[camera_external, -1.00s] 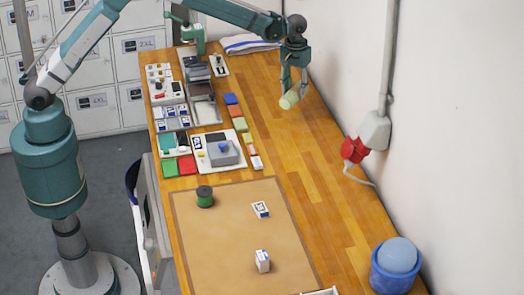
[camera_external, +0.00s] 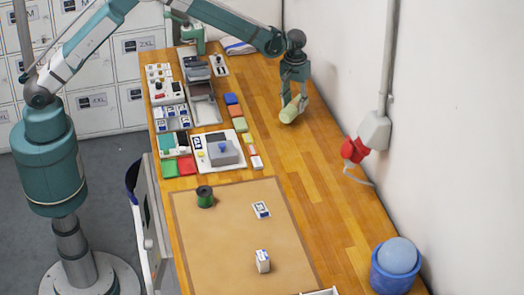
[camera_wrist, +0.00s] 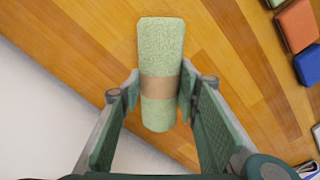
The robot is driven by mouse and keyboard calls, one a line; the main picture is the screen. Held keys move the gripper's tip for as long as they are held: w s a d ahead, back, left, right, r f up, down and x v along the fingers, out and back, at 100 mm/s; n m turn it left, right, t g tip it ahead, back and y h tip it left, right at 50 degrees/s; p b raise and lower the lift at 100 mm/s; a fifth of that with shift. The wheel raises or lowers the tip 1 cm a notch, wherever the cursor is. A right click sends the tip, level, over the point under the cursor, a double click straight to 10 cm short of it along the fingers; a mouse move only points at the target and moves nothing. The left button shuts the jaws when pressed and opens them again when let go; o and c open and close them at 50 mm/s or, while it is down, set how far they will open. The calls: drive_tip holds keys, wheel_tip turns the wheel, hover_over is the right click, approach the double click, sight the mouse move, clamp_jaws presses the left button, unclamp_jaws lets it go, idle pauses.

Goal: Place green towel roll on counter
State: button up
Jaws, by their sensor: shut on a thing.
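The green towel roll (camera_external: 290,110) is pale green with a brown band around its middle. In the wrist view the roll (camera_wrist: 161,55) lies between both fingers, which press on its sides near the band. My gripper (camera_external: 294,97) is shut on it at the far right part of the wooden counter (camera_external: 322,168). The roll is low at the counter surface; I cannot tell whether it touches the wood. It looks tilted in the external view.
Several coloured blocks (camera_external: 235,111) lie to the left of the roll. A red plug (camera_external: 354,150) and grey box are on the right wall. A blue bucket (camera_external: 398,268) stands at the near right. Bare wood lies between the roll and the brown mat (camera_external: 235,235).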

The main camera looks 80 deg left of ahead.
sight(294, 103)
drive_tip(key=shift+f, duration=1.45)
drive_tip(key=shift+f, duration=0.2)
drive_tip(key=o, duration=0.9)
drive_tip(key=shift+r, duration=0.25)
wheel_tip(294, 103, up, 12)
drive_tip(key=shift+f+b, duration=0.1)
drive_tip(key=shift+b, duration=0.2)
